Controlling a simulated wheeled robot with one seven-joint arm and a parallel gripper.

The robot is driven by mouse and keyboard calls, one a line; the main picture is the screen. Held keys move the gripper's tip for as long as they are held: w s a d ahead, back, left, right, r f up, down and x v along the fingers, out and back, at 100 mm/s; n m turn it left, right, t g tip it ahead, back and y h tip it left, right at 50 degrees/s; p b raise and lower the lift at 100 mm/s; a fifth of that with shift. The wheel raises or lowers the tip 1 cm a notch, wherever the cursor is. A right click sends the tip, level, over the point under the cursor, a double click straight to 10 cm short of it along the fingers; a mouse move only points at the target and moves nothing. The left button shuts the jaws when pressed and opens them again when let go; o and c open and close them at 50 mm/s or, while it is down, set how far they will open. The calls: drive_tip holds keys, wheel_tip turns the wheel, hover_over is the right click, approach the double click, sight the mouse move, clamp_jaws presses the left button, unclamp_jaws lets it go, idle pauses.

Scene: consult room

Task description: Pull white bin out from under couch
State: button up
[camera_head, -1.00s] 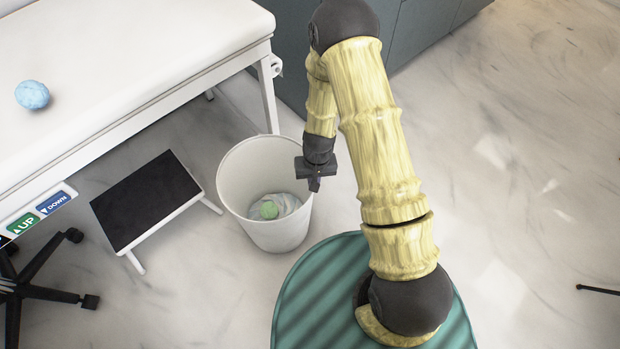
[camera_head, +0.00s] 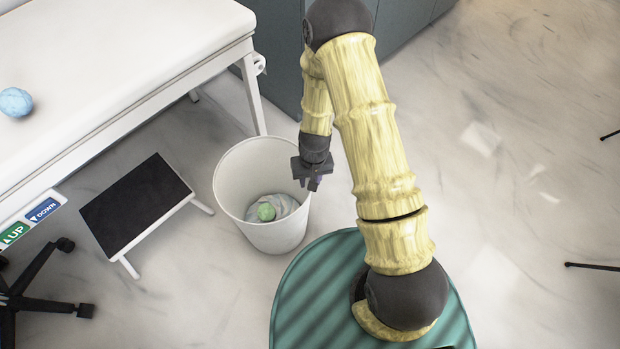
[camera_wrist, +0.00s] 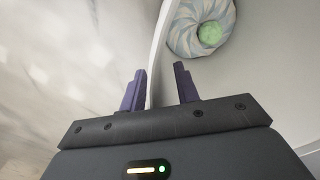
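The white bin (camera_head: 285,236) stands upright on the floor beside the couch's near leg, with its open mouth clear of the couch top. My gripper (camera_head: 314,184) is at the bin's right rim. In the wrist view its two purple fingers (camera_wrist: 159,80) are apart, one on each side of the bin's rim (camera_wrist: 157,48), with a gap at the right finger. The white couch (camera_head: 120,60) is at upper left.
A black-topped step stool (camera_head: 137,203) stands left of the bin, its right foot close to the bin's wall. A dark wheeled base (camera_head: 40,290) is at lower left. Grey cabinets (camera_head: 280,60) stand behind. Open floor (camera_head: 520,210) lies to the right.

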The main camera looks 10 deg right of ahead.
wheel_tip(320, 180, up, 17)
drive_tip(key=d+p, duration=0.1)
drive_tip(key=p, duration=0.6)
drive_tip(key=shift+r+p, duration=0.2)
drive_tip(key=shift+p, duration=0.1)
drive_tip(key=shift+w, duration=0.1)
drive_tip(key=s+d+r+t, duration=0.1)
drive_tip(key=s+d+r, duration=0.2)
drive_tip(key=r, duration=0.4)
drive_tip(key=s+d+r+m+t+p, duration=0.1)
drive_tip(key=s+d+r, duration=0.2)
drive_tip(key=r, duration=0.3)
drive_tip(key=s+d+r+t, duration=0.1)
drive_tip(key=s+d+r, duration=0.2)
drive_tip(key=r, duration=0.4)
wheel_tip(320, 180, up, 35)
drive_tip(key=p, duration=3.5)
drive_tip(key=shift+a+h+p, duration=0.15)
drive_tip(key=shift+h+p, duration=0.15)
